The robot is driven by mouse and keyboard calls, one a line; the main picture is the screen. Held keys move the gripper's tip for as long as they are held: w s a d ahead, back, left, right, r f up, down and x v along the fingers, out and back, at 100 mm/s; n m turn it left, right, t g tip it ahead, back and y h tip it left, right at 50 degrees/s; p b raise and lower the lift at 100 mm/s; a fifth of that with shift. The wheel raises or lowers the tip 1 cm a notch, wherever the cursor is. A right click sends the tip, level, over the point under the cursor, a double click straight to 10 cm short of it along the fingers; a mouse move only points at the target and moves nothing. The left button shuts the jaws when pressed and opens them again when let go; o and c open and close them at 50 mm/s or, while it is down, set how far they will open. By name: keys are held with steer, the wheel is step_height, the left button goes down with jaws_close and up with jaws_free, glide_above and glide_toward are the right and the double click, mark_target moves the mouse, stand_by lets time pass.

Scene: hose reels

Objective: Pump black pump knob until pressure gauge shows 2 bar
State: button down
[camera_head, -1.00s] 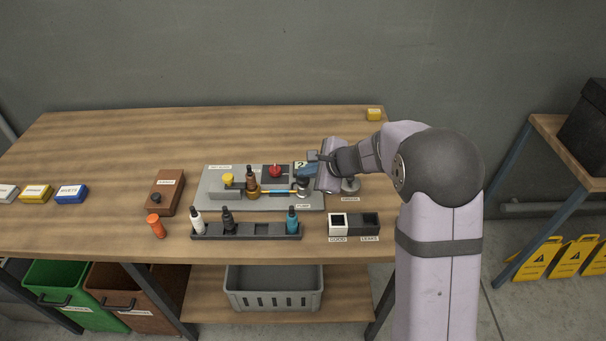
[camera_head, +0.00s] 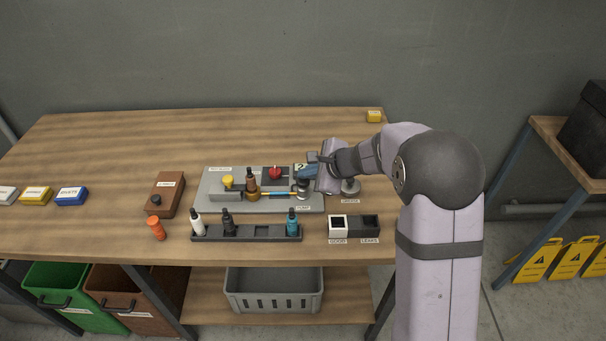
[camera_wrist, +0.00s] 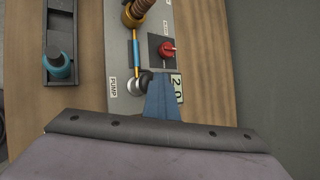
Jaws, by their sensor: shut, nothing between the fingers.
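The grey test board (camera_head: 213,188) lies on the wooden bench. Its pump, labelled PUMP, has a round black knob with a silver part (camera_head: 302,188) near the board's right end. The knob also shows in the wrist view (camera_wrist: 145,78), partly covered by the fingers. My gripper (camera_head: 303,173) is shut and empty, its blue fingers (camera_wrist: 160,90) right at the knob; I cannot tell whether they touch it. A pale plate reading about 2.0 (camera_wrist: 177,83) sits just beyond the fingers, partly hidden. I cannot tell for certain whether it is the pressure gauge.
A red knob (camera_head: 275,172), a yellow knob (camera_head: 228,180) and a brown-topped brass fitting (camera_head: 251,183) stand on the board. A dark rack (camera_head: 262,232) with bottles is in front. A black-and-white two-part tray (camera_head: 370,225) lies to its right. The back of the bench is mostly clear.

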mark_target(306, 181)
steer(key=shift+r+p, duration=0.85)
steer(key=shift+r, duration=0.45)
step_height(306, 181, up, 5)
steer(key=p, duration=0.4)
stand_by(1.2)
